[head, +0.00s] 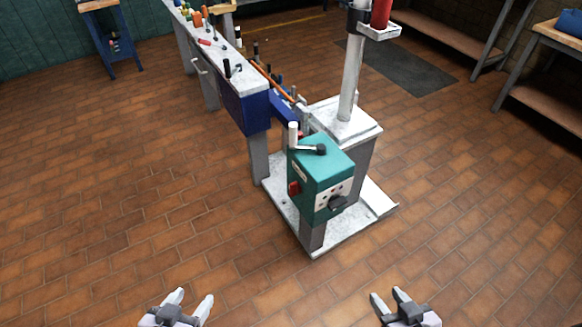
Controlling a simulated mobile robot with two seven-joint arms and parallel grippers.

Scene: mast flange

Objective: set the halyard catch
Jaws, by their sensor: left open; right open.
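A teal box (318,180) stands on a grey post on a white base plate (355,225). A pale lever with a black end (320,149) lies across its top, beside a short white upright post (293,135). A red knob (294,188) is on its left side and a black knob (338,203) on its front face. I cannot tell which part is the halyard catch. A white mast (350,80) rises behind the box. My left gripper (193,296) and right gripper (387,294) are open and empty at the bottom edge, both apart from the box.
A long narrow bench (205,75) with several small tools runs back to the left from the box. A wooden-topped table (555,38) stands at the right. A dark mat (400,65) lies behind the mast. Brick-tiled floor around the box is clear.

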